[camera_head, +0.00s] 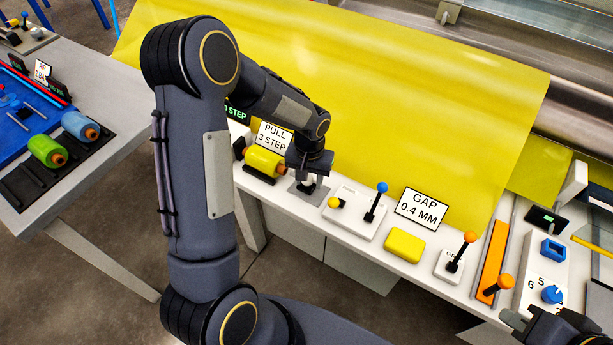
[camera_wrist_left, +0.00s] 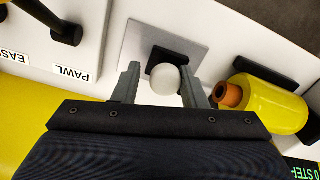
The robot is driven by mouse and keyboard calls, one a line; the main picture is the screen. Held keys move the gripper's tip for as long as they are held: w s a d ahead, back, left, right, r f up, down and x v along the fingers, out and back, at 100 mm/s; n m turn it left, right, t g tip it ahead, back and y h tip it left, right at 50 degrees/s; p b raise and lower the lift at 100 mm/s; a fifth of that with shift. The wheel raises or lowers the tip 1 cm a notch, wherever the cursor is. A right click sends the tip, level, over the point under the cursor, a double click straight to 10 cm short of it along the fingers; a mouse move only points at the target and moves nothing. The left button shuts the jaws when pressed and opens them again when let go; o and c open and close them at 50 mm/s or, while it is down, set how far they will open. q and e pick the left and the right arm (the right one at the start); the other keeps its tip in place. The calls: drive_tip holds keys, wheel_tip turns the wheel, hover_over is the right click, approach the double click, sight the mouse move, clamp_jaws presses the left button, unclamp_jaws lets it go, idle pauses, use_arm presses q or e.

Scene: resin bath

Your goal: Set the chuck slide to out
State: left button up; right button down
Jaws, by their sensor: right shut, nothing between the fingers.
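No label reading "chuck" is legible. A small slide-like control with a white ball knob (camera_wrist_left: 164,79) stands on a grey plate (camera_head: 304,196) on the white bench, and the plate also shows in the left wrist view (camera_wrist_left: 133,42). My left gripper (camera_head: 307,178) points down over it. In the left wrist view its two fingers (camera_wrist_left: 161,88) are open, one on each side of the knob, with small gaps showing. The head view mostly hides the knob behind the gripper. My right gripper (camera_head: 548,328) is partly in view at the bottom right, shut and empty.
A yellow roll (camera_head: 265,162) lies left of the plate. On the right stand a yellow-knobbed lever (camera_head: 334,202), a blue-knobbed lever (camera_head: 382,188), a yellow block (camera_head: 404,245) and an orange-knobbed lever (camera_head: 470,238). A PULL 3 STEP sign (camera_head: 274,138) stands behind.

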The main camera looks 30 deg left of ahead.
sight(309, 178)
use_arm(q)
drive_tip(key=shift+r, duration=0.1)
idle(0.3)
wheel_tip(309, 178, up, 8)
drive_tip(key=shift+f, duration=0.2)
idle(0.5)
